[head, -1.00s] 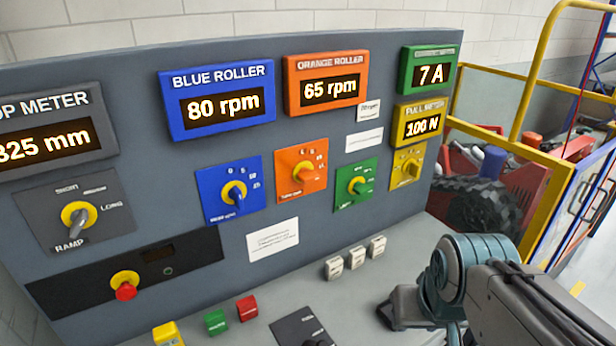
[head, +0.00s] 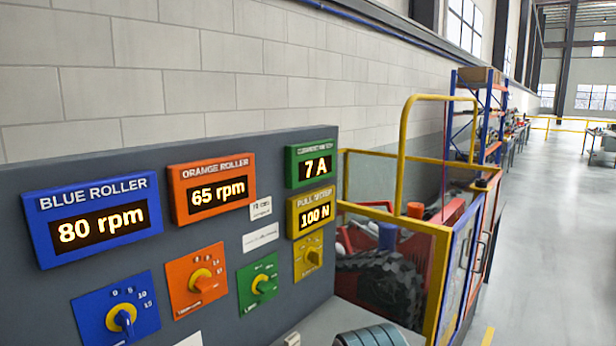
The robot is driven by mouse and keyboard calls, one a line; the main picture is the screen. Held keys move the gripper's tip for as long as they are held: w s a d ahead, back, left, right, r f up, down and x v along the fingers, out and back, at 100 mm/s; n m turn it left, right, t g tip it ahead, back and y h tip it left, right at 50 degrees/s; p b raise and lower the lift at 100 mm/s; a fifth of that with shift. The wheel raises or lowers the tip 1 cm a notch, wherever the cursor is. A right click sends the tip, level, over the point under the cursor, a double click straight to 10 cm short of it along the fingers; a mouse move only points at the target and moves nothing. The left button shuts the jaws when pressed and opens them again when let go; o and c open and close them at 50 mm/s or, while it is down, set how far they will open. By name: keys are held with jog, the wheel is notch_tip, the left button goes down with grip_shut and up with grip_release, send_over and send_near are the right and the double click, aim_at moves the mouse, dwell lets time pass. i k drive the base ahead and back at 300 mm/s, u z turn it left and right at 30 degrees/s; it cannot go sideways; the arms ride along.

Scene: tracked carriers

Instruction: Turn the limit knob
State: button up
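The control panel (head: 225,285) carries several coloured knob plates. The green knob plate (head: 256,280) has a yellow-and-green knob (head: 264,287) whose handle points right; its label is too small to read, so I cannot tell for sure that it is the limit knob. The green display (head: 312,165) above reads 7 A, its title blurred. The yellow knob plate (head: 307,257) is to the right, under the yellow display (head: 311,213) reading 100 N.
The blue knob (head: 123,318) sits under the 80 rpm display (head: 92,220), and the orange knob (head: 202,281) under the 65 rpm display (head: 212,187). A yellow railing (head: 400,217) and machinery with a black wheel (head: 375,285) stand right of the panel. The floor at right is clear.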

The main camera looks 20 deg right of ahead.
aim_at(264, 287)
jog(key=k, duration=0.5)
jog(key=z, duration=1.05)
jog(key=i, duration=0.95)
jog(key=u, duration=1.05)
